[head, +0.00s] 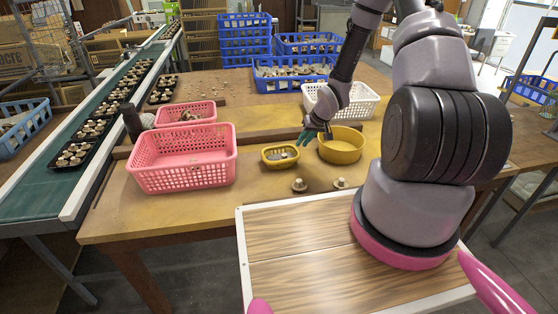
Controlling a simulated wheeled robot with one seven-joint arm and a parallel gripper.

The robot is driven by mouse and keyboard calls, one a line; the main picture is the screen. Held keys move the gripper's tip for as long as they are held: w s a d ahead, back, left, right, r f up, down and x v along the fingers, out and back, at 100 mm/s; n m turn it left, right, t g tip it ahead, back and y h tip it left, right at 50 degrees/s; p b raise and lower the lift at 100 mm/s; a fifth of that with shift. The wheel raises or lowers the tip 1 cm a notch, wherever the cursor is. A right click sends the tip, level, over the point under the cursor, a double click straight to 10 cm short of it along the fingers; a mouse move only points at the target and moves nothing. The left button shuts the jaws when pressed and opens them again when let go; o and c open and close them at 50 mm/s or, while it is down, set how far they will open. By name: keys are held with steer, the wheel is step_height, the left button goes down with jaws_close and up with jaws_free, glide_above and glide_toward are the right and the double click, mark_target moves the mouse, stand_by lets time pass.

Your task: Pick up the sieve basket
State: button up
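A small yellow perforated basket (268,161), which looks like the sieve basket, sits on the wooden table with greyish pieces inside. A larger round yellow bowl (341,155) stands just right of it. My gripper (308,137) hangs above and between the two, over the small basket's upper right side and the bowl's left rim. Its teal finger parts show, but the gap between the fingertips is too small to make out. I see nothing clearly held in it.
A large pink basket (185,177) and a smaller pink one (187,108) stand left. A white basket (366,106) stands behind the bowl, with blue crates (291,83) farther back. Two mushrooms (299,185) (340,183) lie in front. A conveyor (52,180) runs along the left.

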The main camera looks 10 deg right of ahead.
mark_target(297, 150)
steer(key=x, duration=0.6)
steer(key=shift+w+f, duration=0.25)
steer(key=shift+f, duration=0.1)
jaws_close()
stand_by(1.1)
